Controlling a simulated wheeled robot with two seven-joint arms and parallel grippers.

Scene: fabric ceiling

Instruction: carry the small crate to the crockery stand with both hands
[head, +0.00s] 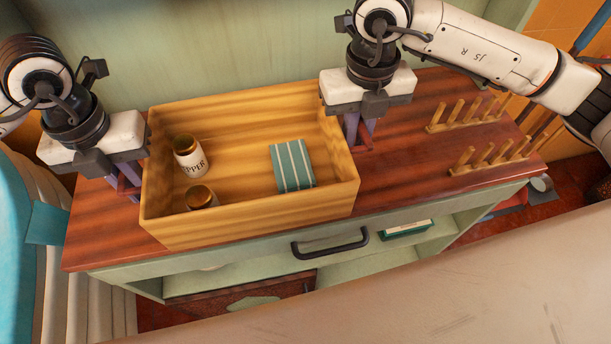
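The small wooden crate (250,222) sits on the red-brown top (400,190) of the crockery stand, its front wall close to the front edge. In it are a jar labelled as pepper (190,160), a second jar (201,198) partly hidden by the front wall, and a green striped packet (293,165). My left gripper (128,187) is just outside the left wall, fingers pointing down and apart. My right gripper (358,140) is just outside the right wall, with a gap between its fingers. Neither appears to grip the crate.
Two rows of wooden pegs (490,155) stand on the right of the top. Below are a dark handle (330,244) and an open shelf with a green box (408,229). The top is clear between crate and pegs. A green wall (220,50) rises behind.

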